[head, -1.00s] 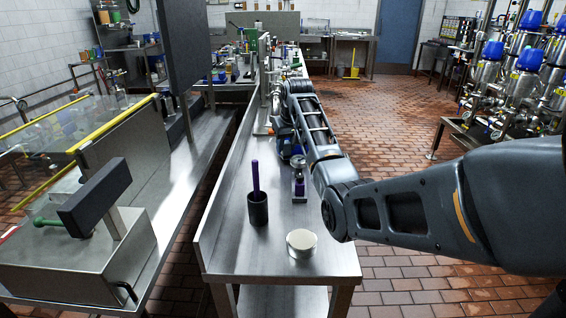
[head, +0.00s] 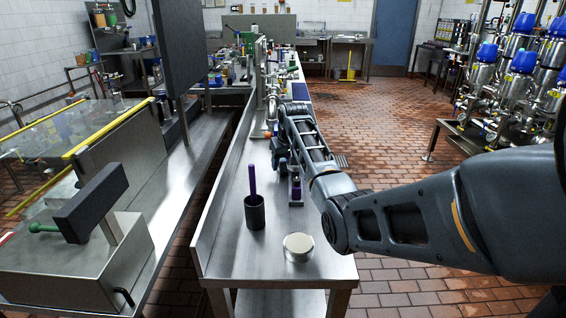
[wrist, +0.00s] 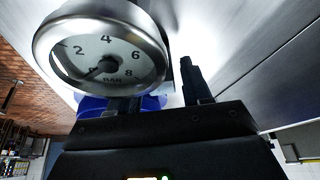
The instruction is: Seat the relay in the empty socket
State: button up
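I cannot make out the relay or the empty socket in either view. My gripper fills the bottom of the wrist view (wrist: 158,92). One dark finger stands up right of centre, and the other is partly hidden behind a round pressure gauge (wrist: 105,58) marked in bar. The fingers are apart, with nothing visible held between them. A blue part (wrist: 92,103) shows under the gauge. In the head view my gripper is hidden behind my arm, which reaches along the bench.
The steel bench (head: 225,255) carries a dark cup (head: 254,213) with a purple stick, a round metal tin (head: 298,247) and a small purple-topped item (head: 295,187) close beside my arm. A raised back panel edges the bench on the left.

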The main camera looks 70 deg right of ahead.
jog(key=shift+o, duration=0.9)
